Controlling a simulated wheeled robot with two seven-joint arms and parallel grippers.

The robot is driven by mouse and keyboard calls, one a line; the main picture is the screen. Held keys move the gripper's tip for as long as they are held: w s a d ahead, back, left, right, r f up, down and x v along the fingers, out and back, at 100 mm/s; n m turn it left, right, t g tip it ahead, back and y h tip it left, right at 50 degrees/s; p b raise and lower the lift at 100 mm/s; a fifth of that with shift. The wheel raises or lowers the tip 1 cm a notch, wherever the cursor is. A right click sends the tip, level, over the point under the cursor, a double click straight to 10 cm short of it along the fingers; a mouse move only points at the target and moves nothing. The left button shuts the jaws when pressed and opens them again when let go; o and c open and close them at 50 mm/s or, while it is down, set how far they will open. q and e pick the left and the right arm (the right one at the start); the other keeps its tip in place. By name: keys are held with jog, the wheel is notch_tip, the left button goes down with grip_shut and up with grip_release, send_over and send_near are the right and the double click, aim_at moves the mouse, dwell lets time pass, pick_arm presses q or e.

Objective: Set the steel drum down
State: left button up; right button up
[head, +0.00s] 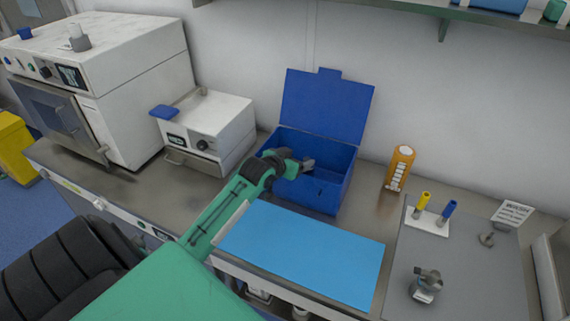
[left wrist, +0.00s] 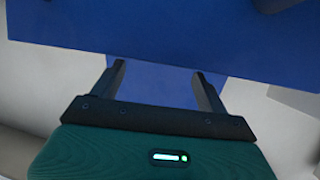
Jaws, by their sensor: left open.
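My left gripper (head: 303,164) is over the open blue box (head: 318,200), near its inner left side. In the left wrist view the gripper (left wrist: 159,69) has its two fingers spread, with only blue surface seen between them. The box stands on the counter with its blue lid (head: 325,105) raised against the wall side. I cannot make out a steel drum for certain; the box's inside is partly hidden by the gripper. A small grey metal item (head: 427,281) with a white label stands on the grey mat at the right. My right gripper is not in view.
A light blue sheet (head: 305,252) lies in front of the box. An orange bottle (head: 400,168) stands to its right. The grey mat (head: 455,260) holds a white holder with yellow and blue pieces (head: 428,222). White machines (head: 215,125) stand at the left. A shelf (head: 480,14) overhangs the right.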

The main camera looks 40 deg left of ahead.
pick_arm(q)
jog(key=b+v, duration=0.1)
jog(key=v, duration=0.5)
jog(key=shift+s, duration=0.2)
jog(key=shift+r, duration=0.15)
